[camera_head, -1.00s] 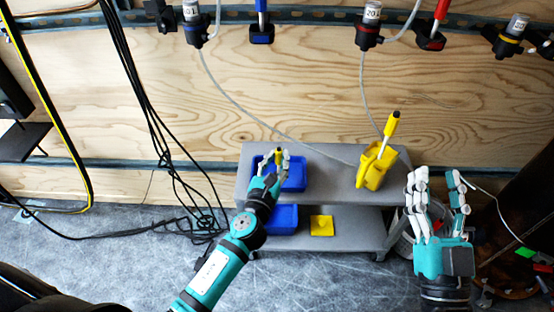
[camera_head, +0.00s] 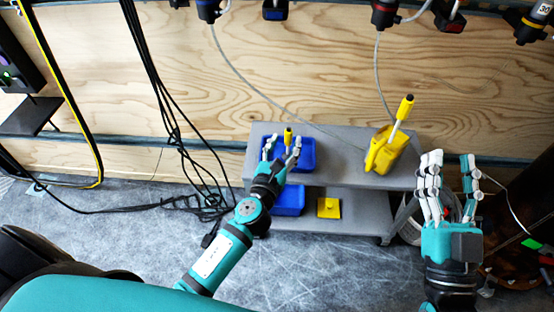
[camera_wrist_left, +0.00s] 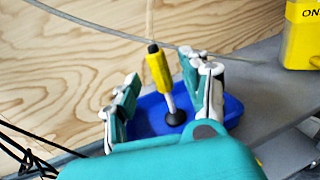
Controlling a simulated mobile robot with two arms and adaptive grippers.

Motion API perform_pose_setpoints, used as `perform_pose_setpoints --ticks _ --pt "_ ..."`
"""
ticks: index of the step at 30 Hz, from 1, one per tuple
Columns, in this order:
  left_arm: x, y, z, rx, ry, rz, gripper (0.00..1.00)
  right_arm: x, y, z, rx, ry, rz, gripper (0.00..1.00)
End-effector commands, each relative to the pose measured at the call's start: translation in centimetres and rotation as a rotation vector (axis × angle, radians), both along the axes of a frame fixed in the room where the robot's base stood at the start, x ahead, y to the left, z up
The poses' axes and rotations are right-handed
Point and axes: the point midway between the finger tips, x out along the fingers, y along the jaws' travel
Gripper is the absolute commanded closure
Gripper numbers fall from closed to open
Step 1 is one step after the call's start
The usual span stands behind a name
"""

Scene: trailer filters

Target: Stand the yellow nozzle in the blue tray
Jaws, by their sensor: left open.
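The yellow nozzle (camera_head: 288,136) stands nearly upright in the upper blue tray (camera_head: 308,154). In the left wrist view the nozzle (camera_wrist_left: 160,72) has a black tip, a grey stem and a round black foot, which rests inside the blue tray (camera_wrist_left: 232,108). My left gripper (camera_head: 282,147) is open at the near side of the tray. Its fingers show on either side of the nozzle, with clear gaps in the wrist view. My right gripper (camera_head: 450,165) is open and empty, to the right of the grey cart.
The tray is on the grey cart's top shelf (camera_head: 345,150), left of a yellow holder (camera_head: 388,152) with another yellow-tipped tool. A second blue tray (camera_head: 288,201) and a yellow piece (camera_head: 329,208) are on the lower shelf. Black cables (camera_head: 165,110) hang at left.

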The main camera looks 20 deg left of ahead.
Motion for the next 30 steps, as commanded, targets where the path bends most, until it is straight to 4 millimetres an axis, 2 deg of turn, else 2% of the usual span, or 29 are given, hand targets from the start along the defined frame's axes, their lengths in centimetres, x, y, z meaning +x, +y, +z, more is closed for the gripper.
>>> perform_pose_setpoints --ticks 9,15,20,30 --pt "-6.9 -0.1 -0.1 -0.001 0.004 0.000 0.53 0.0 0.0 -0.1 0.000 0.001 0.000 0.60" --pt "-9.6 -0.2 0.0 0.001 0.001 0.000 0.53 0.0 0.0 -0.1 0.000 0.001 0.000 0.60" --pt "-10.3 -0.2 0.0 0.000 0.000 0.000 0.53 0.0 0.0 -0.1 0.001 0.001 0.000 0.60" --pt "-10.3 -0.2 0.0 0.000 0.000 0.000 0.53 0.0 0.0 -0.1 0.000 0.002 0.000 0.60"
